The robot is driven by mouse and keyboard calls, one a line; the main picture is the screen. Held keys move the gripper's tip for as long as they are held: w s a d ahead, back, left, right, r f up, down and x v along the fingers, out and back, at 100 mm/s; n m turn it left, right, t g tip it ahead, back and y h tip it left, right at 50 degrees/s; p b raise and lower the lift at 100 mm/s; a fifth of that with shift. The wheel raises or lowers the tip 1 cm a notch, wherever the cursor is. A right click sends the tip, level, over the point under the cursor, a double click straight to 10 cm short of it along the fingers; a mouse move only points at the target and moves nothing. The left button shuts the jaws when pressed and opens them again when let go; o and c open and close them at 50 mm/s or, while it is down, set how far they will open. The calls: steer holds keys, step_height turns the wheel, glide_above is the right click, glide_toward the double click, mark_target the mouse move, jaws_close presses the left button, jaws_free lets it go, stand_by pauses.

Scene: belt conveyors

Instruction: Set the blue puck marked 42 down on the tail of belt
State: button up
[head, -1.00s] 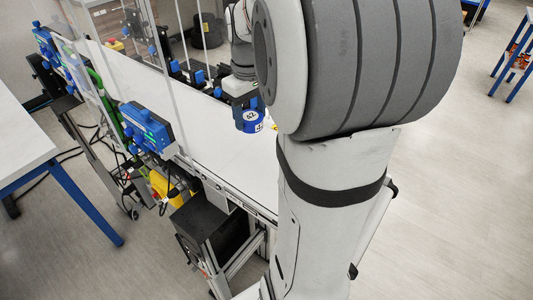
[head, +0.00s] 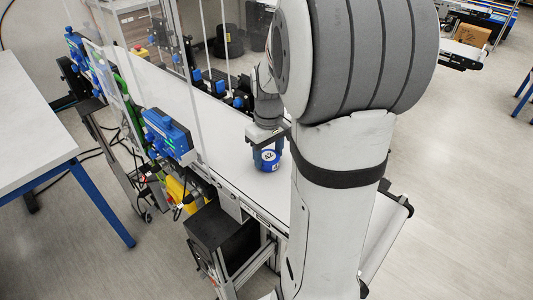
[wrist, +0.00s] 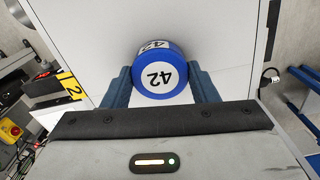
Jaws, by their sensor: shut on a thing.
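The blue puck marked 42 (head: 267,159) has a white top with a black 42 and a white label on its side. My gripper (wrist: 161,82) is shut on it, with one dark blue finger on each side in the wrist view, where the puck (wrist: 160,74) sits between them. The white belt (head: 230,150) runs from the upper left to the near end. The puck is over or on the near part of the belt; I cannot tell if it touches. My arm hides part of the belt's near right end.
Blue sensor boxes (head: 168,135) and clear panels line the belt's left side. A yellow marker with a 2 (wrist: 69,87) shows beside the belt in the wrist view. A white table (head: 32,125) stands at left. The belt around the puck looks clear.

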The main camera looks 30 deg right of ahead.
mark_target(268, 156)
steer(key=o, duration=1)
step_height(268, 156, up, 12)
steer(key=s+a+f+m+t, duration=0.1)
steer(key=s+a+f, duration=0.2)
steer(key=s+a, duration=0.3)
steer(key=s+a+f+m+t, duration=0.1)
steer(key=s+a+f+t, duration=0.1)
steer(key=s+a, duration=0.4)
steer(key=shift+s+a+f, duration=0.3)
steer(key=shift+s+f, duration=0.05)
steer(key=shift+f, duration=0.15)
